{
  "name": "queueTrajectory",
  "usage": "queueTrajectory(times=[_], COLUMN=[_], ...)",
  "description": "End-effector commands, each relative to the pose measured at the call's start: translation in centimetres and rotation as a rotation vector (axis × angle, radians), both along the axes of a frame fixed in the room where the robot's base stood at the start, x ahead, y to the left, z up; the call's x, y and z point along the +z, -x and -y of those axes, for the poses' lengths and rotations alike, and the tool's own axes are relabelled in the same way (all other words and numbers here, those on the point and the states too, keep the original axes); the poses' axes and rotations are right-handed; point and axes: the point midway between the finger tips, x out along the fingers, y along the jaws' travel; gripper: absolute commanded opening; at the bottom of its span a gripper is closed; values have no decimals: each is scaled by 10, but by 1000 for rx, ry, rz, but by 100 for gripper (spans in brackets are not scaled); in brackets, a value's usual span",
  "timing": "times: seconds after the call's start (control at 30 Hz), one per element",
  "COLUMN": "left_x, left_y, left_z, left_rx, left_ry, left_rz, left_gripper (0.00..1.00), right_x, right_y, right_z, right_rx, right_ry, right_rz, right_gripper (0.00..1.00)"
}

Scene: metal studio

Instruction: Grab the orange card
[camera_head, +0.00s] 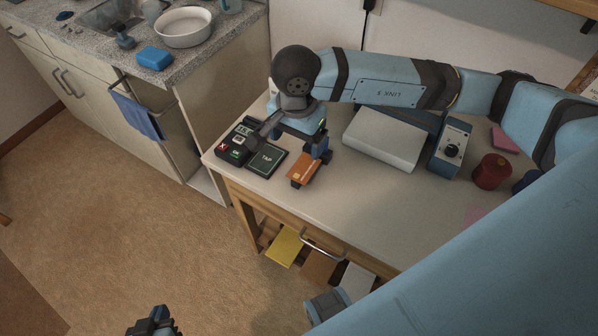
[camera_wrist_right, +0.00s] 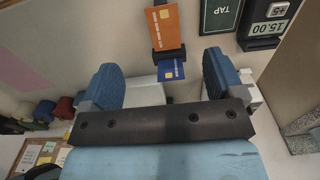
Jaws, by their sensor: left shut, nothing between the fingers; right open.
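The orange card (camera_head: 304,169) lies at the table's front left, beside the TAP pad (camera_head: 266,160) of a black card terminal (camera_head: 236,142). In the right wrist view the orange card (camera_wrist_right: 178,31) is ahead of the fingers, by a black holder (camera_wrist_right: 168,55), with a blue card (camera_wrist_right: 171,71) nearer to me. My right gripper (camera_head: 302,143) is open and empty, above the table close to the orange card; its fingers (camera_wrist_right: 160,82) stand apart in the wrist view. My left gripper (camera_head: 155,323) is shut and empty, low at the bottom edge, away from the table.
A grey box (camera_head: 382,140), a blue device with a knob (camera_head: 451,150) and a red spool (camera_head: 491,172) stand right of the card. Yellow (camera_head: 285,247), brown and white pieces show below the table's front edge near a metal handle (camera_head: 322,248). A counter with sink is left.

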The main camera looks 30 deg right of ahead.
Motion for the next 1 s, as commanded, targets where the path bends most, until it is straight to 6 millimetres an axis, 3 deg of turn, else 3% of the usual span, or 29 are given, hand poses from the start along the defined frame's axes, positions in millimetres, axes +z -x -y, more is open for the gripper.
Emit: queueTrajectory(times=[0.3,0.57,0.9,1.0], left_x=[2,-3,-2,-2], left_y=[-3,-1,1,1], left_z=[-3,-1,1,0], left_rx=[2,7,11,10], left_ry=[-4,-1,7,5], left_rz=[7,-3,-10,-9], left_gripper=[0,0,0,0], right_x=[-60,-76,-121,-124], right_y=[1,1,1,0], right_z=[-1,-2,-5,-5], right_rx=[-1,-1,-3,-1], right_ry=[-4,-6,-5,-6], right_rz=[-7,-4,-5,-4], right_gripper=[87,87,87,87])
